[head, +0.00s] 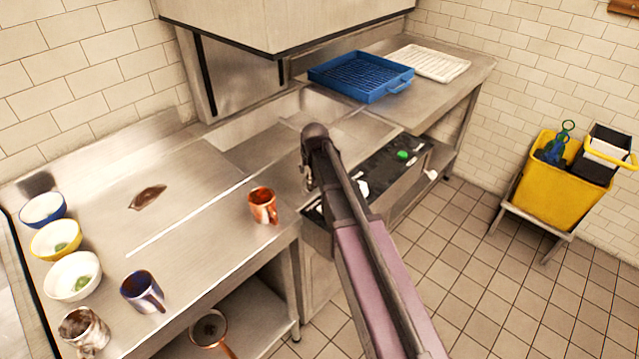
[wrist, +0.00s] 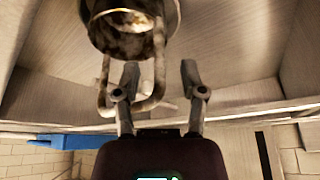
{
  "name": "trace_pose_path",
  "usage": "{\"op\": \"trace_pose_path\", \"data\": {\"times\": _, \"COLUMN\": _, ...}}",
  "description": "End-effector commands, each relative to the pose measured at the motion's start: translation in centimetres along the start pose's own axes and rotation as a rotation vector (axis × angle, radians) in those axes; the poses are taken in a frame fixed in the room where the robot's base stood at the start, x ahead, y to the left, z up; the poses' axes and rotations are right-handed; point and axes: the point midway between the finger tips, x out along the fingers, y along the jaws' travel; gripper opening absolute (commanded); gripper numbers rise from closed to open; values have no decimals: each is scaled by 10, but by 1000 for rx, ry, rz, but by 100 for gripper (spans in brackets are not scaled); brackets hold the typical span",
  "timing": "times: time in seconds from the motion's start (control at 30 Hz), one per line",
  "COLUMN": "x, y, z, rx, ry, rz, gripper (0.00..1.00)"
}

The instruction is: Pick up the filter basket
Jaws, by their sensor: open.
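A stained metal cylinder with a U-shaped loop handle, which I take to be the filter basket (wrist: 130,35), is at the top of the wrist view, cut off by the edge. Its mottled brown and white end faces the camera. My gripper (wrist: 157,75) is open, fingers pointing toward the basket. The left finger overlaps the loop in the picture; I cannot tell whether it touches it. In the head view my gripper (head: 308,180) is partly visible at the sink unit, below the dark wrist joint. I cannot make out the basket there.
A copper mug (head: 263,205) stands on the steel counter close to my arm. Bowls and more mugs are at the left. A blue rack (head: 362,77) and a white rack (head: 428,62) lie behind. A yellow mop bucket (head: 552,180) stands at the right.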

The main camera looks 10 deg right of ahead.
Motion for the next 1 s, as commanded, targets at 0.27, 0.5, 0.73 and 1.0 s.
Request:
{"op": "trace_pose_path", "data": {"times": 0.27, "x": 16, "y": 0, "z": 0, "rx": 1, "ry": 0, "rz": 0, "gripper": 54}}
{"op": "trace_pose_path", "data": {"times": 0.5, "x": 15, "y": 1, "z": 0, "rx": 1, "ry": 0, "rz": 0, "gripper": 54}}
{"op": "trace_pose_path", "data": {"times": 0.73, "x": 15, "y": 1, "z": 0, "rx": 1, "ry": 0, "rz": 0, "gripper": 54}}
{"op": "trace_pose_path", "data": {"times": 1.0, "x": 15, "y": 1, "z": 0, "rx": 1, "ry": 0, "rz": 1, "gripper": 18}}
